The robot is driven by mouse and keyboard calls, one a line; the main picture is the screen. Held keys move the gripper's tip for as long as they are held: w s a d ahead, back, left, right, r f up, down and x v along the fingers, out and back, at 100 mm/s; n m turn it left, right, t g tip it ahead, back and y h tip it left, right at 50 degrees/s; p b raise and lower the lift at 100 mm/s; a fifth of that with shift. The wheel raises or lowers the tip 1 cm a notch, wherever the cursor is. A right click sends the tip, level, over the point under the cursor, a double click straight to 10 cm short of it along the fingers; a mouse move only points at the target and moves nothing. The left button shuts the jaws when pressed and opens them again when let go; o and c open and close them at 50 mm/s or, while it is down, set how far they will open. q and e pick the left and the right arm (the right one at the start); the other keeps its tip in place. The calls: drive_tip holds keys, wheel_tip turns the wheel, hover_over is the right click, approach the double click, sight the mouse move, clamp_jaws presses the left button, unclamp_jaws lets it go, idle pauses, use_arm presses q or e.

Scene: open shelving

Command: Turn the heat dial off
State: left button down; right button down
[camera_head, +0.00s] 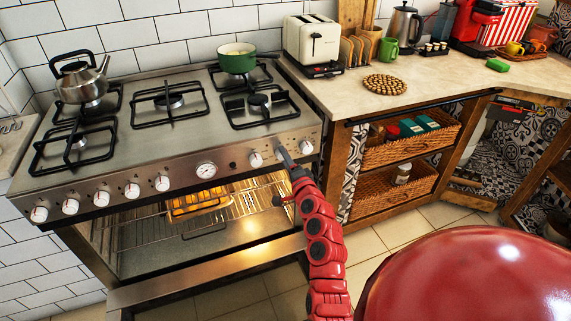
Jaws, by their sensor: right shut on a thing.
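The stove (150,125) has a row of white heat dials on its slanted steel front panel. One dial (255,159) shows just left of my right gripper, and another dial (306,147) shows just right of it. My right gripper (283,156) reaches up to the panel between these two and is shut on a dial there, which the fingers mostly hide. Several more dials, such as one (162,183), sit on the left half, with a round gauge (206,170) in the middle. My left gripper is not in view.
The oven door (205,268) hangs open below the panel, with lit racks inside. A kettle (82,80) and a green pot (237,60) stand on the burners. A counter (340,93) with a toaster (312,42) and shelving with wicker baskets (392,207) stand to the right.

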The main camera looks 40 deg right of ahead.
drive_tip(key=shift+n+b, duration=2.9)
drive_tip(key=shift+n, duration=2)
drive_tip(key=shift+c, duration=1.8)
unclamp_jaws()
drive_tip(key=p+v, duration=0.1)
drive_tip(key=v, duration=1.6)
drive_tip(key=shift+s+p, duration=0.25)
drive_tip(key=shift+p, duration=0.15)
